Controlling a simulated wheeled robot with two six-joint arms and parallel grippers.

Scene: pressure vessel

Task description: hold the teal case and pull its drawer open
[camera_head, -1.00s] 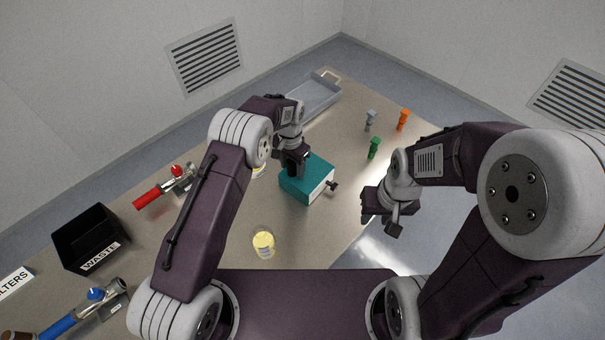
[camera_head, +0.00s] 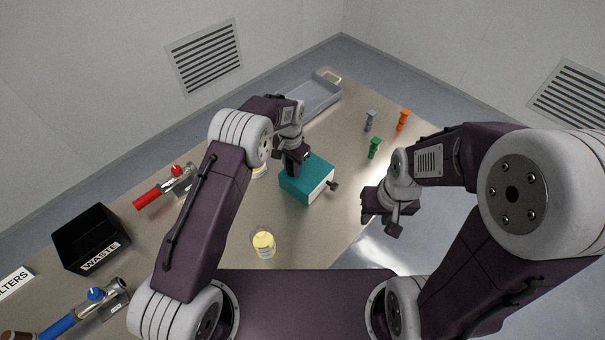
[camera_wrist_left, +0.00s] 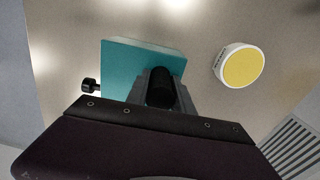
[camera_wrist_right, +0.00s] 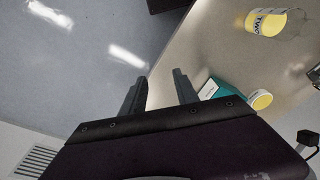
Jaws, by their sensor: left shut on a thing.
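The teal case (camera_head: 305,182) sits on the table, with a pale front face and a dark knob (camera_head: 333,186) sticking out of it. The knob also shows in the left wrist view (camera_wrist_left: 91,85), left of the teal top (camera_wrist_left: 125,65). My left gripper (camera_head: 292,170) is at the case's back left part, shut on a dark, round part at the case; the fingers hide much of this part. My right gripper (camera_wrist_right: 158,85) is open and empty, to the right of the case and apart from the knob. No gap shows at the drawer front.
A yellow-topped container (camera_head: 263,243) stands in front of the case; another is partly hidden behind my left arm. Green (camera_head: 374,148), grey (camera_head: 370,120) and orange (camera_head: 402,120) pieces stand beyond.

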